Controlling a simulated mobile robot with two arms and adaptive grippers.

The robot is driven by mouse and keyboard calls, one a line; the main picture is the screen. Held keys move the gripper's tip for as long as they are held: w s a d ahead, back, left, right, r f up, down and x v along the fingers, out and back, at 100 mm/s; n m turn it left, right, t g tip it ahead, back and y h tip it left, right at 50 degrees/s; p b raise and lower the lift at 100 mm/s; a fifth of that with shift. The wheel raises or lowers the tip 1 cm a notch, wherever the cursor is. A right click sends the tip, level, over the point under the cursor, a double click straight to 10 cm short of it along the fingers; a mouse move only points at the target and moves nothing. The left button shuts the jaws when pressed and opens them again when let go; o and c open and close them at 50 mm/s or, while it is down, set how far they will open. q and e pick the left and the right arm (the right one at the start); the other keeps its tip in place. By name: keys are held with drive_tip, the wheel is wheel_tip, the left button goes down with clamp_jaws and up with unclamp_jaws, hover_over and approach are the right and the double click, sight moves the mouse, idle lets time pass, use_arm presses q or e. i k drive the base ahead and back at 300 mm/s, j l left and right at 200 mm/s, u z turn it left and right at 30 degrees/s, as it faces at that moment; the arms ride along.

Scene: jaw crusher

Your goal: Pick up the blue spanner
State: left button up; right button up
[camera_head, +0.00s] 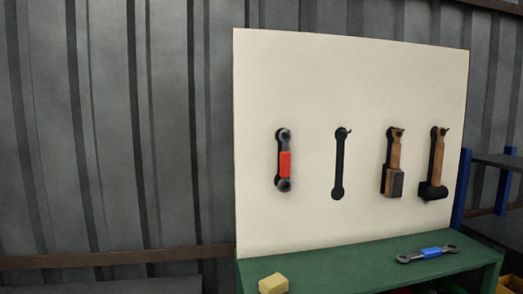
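The blue spanner (428,254) is dark grey with a blue band around its middle. It lies flat on the green bench top (340,266), toward the right end, in the head view. Neither of my grippers shows in this view.
A pale board (310,80) stands upright behind the bench. On it hang a red-banded spanner (284,163) and two wooden-handled tools (393,170) (437,170); a dark spanner-shaped outline (340,165) is bare. A yellow block (273,284) sits at the bench's left front. Dark shelves (500,162) stand right.

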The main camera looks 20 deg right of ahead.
sight(435, 252)
drive_tip(key=z, duration=1.6)
drive_tip(key=i+l+u, duration=0.1)
drive_tip(key=l, duration=0.25)
drive_tip(key=i+l+u, duration=0.1)
drive_tip(key=i+l, duration=0.2)
drive_tip(key=i+l+u, duration=0.15)
drive_tip(key=l, duration=0.3)
drive_tip(key=i+l+u, duration=0.1)
drive_tip(key=i+l, duration=0.15)
drive_tip(key=l, duration=0.15)
